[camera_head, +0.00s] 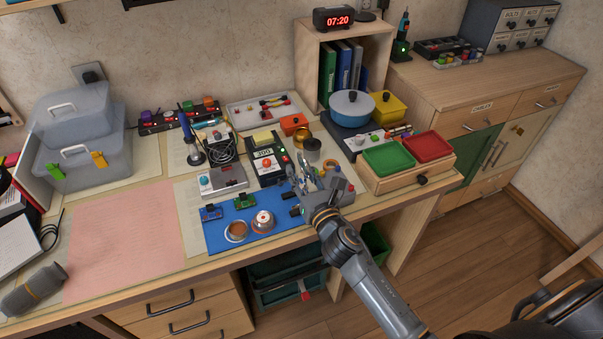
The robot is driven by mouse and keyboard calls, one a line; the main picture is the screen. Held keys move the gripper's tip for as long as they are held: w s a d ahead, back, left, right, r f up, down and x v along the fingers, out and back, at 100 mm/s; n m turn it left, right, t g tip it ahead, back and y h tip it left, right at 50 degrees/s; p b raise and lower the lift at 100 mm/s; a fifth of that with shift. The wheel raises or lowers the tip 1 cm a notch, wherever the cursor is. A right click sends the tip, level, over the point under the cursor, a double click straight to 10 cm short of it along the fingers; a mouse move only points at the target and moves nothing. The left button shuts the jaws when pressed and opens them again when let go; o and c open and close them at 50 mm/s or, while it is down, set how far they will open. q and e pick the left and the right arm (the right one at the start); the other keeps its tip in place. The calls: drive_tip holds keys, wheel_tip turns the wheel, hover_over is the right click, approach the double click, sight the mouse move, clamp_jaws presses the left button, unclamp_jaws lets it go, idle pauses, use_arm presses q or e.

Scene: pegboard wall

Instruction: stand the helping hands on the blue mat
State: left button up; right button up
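The blue mat (216,240) lies near the front edge of the workbench. On it are a small blue board, a small green board, a copper-coloured round dish (236,231) and a round metal tin (263,221). My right gripper (296,199) is low at the mat's right edge, with its arm coming from the lower right. Shiny metal parts (308,180) show just behind it; they may be the helping hands, but I cannot make them out clearly. My gripper's body hides part of them, and its finger opening is not clear.
A black box with a display (267,168) and a grey soldering unit (222,181) stand behind the mat. Green (388,159) and red trays are to the right. A pink sheet (125,240) lies clear on the left.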

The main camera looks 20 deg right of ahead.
drive_tip(key=s+b, duration=0.2)
drive_tip(key=s, duration=1)
drive_tip(key=shift+d+r, duration=0.15)
drive_tip(key=shift+d, duration=0.1)
